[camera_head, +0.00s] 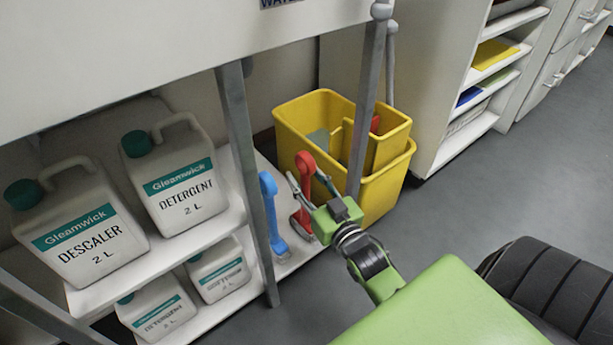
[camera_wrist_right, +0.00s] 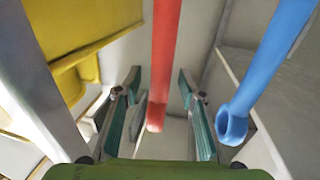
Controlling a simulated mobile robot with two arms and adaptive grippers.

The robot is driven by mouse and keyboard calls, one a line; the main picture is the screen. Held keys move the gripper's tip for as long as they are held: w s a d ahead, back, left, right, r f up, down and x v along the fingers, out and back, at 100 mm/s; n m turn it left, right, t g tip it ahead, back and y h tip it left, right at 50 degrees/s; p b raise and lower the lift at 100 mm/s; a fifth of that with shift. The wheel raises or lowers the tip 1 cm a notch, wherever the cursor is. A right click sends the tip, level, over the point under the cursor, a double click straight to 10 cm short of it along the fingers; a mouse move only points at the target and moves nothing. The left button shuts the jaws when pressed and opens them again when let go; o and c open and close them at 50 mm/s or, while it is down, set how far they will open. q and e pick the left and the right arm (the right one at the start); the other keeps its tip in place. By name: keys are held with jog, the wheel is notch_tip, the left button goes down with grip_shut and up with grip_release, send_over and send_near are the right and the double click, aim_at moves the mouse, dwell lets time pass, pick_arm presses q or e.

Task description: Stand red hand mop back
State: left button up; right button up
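The red hand mop (camera_head: 306,170) stands upright at the right end of the low white shelf, beside a metal leg. A blue hand mop (camera_head: 270,205) stands just left of it. My right gripper (camera_head: 306,180) reaches to the red mop's handle with one finger on each side. In the right wrist view the red handle (camera_wrist_right: 166,60) runs between the spread fingers (camera_wrist_right: 160,90), with gaps on both sides. That gripper is open. The blue handle (camera_wrist_right: 268,65) is outside the fingers on the right. My left gripper is not in view.
A yellow bucket (camera_head: 385,192) stands behind the mops. White jugs, including a descaler jug (camera_head: 82,228) and a detergent jug (camera_head: 180,180), fill the shelf (camera_head: 250,262) to the left. A metal leg (camera_head: 247,185) stands near the blue mop. The grey floor at right is clear.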

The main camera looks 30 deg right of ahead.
jog(key=s+a, duration=0.1)
jog(key=s, duration=1.1)
jog(key=shift+f, duration=0.15)
